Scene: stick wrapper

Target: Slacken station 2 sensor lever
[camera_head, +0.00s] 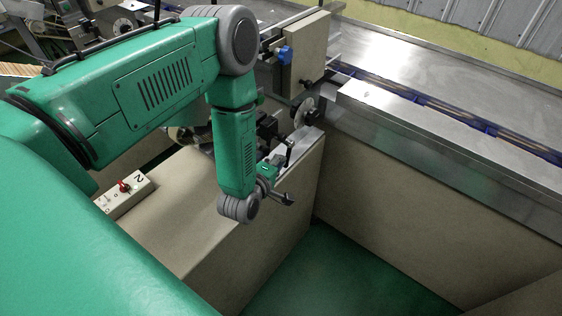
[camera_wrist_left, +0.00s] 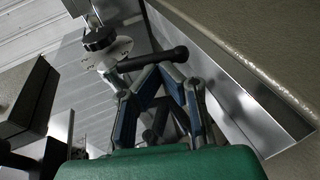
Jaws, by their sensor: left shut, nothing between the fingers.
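The lever, a black rounded bar (camera_wrist_left: 154,59), crosses just beyond my left fingertips in the left wrist view. It runs beside a pale round disc (camera_wrist_left: 112,54) with a black knob (camera_wrist_left: 99,39). In the head view a small black lever (camera_head: 288,151) stands up at the end of the beige station housing, and it looks like the same one. My left gripper (camera_head: 284,198) is just below and in front of it. In the left wrist view its blue-grey fingers (camera_wrist_left: 160,72) are drawn together, empty, close to the bar. I cannot tell whether they touch it. My right gripper is out of view.
A control box marked 2 with a red knob (camera_head: 124,186) sits on the beige housing (camera_head: 190,225). A steel conveyor (camera_head: 440,130) with a blue rail runs along the right. A plate with a blue knob (camera_head: 286,54) stands behind my arm. Green floor lies open below.

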